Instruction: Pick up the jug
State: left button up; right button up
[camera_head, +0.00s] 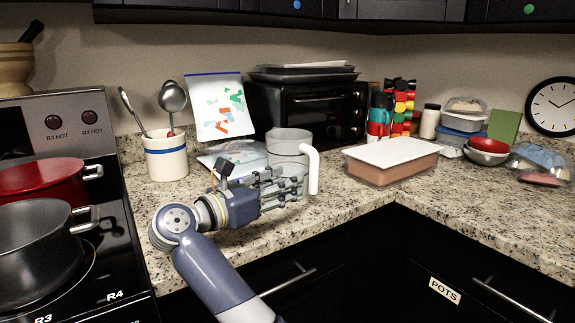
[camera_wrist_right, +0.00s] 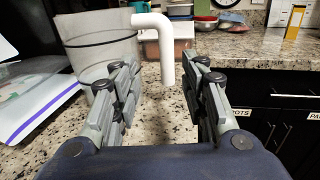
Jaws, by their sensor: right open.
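The jug (camera_head: 289,144) is a clear grey cylinder with a thick white handle (camera_head: 313,171), standing upright on the granite counter in front of the toaster oven. In the right wrist view the jug (camera_wrist_right: 97,50) is at the upper left, and its white handle (camera_wrist_right: 166,48) hangs down between my fingers, ahead of them. My right gripper (camera_head: 283,186) is open, in front of the jug, with its fingers near the handle. In the right wrist view my right gripper (camera_wrist_right: 165,92) has nothing clamped in it. Part of the jug's lower body is hidden behind my fingers. My left gripper is not in view.
A utensil crock (camera_head: 166,160) and plastic bags (camera_head: 235,155) are left of the jug. A lidded container (camera_head: 390,165) is to the right, with the toaster oven (camera_head: 325,108) behind. Pots stand on the stove at far left. The right counter front is clear.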

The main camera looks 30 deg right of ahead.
aim_at(311, 173)
jog(key=x, duration=0.3)
jog(key=shift+s+r, duration=0.1)
jog(key=shift+s, duration=0.15)
jog(key=shift+w+d, duration=0.3)
jog(key=shift+d, duration=0.3)
jog(key=shift+s+x, duration=0.2)
jog(key=shift+x, duration=1.05)
jog(key=shift+s+x, duration=0.2)
jog(key=shift+x, duration=1.05)
jog(key=shift+d, duration=0.1)
grip_shut()
